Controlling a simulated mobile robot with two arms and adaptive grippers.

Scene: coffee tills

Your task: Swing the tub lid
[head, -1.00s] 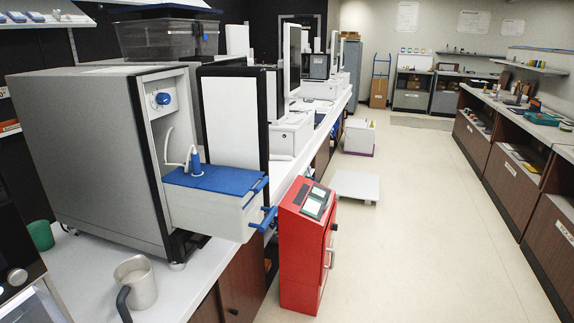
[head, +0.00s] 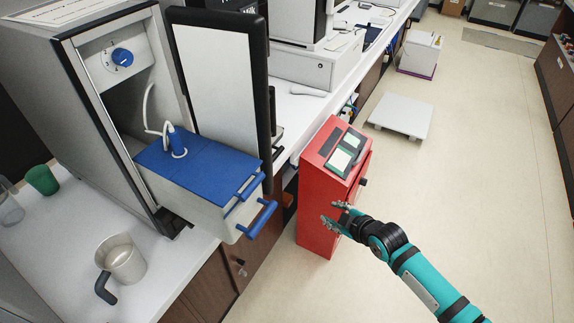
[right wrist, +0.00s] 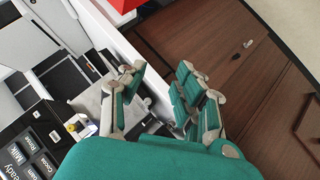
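The tub (head: 213,205) is a pale box pulled out of the front of a grey machine (head: 60,95). Its blue lid (head: 195,165) lies flat over the top. A blue bar handle (head: 250,187) is at the lid's front edge, and a second blue bar (head: 262,219) sits lower on the tub's front. My right gripper (head: 335,213) is open and empty, to the right of the tub and apart from it, in front of the red cabinet. Its spread fingers also show in the right wrist view (right wrist: 158,80). My left gripper is not in view.
A red cabinet (head: 318,195) stands on the floor right of the tub. A tall white panel with a dark frame (head: 215,75) is open behind the tub. A metal pitcher (head: 122,260) and a green cup (head: 42,180) stand on the white counter. Floor at right is clear.

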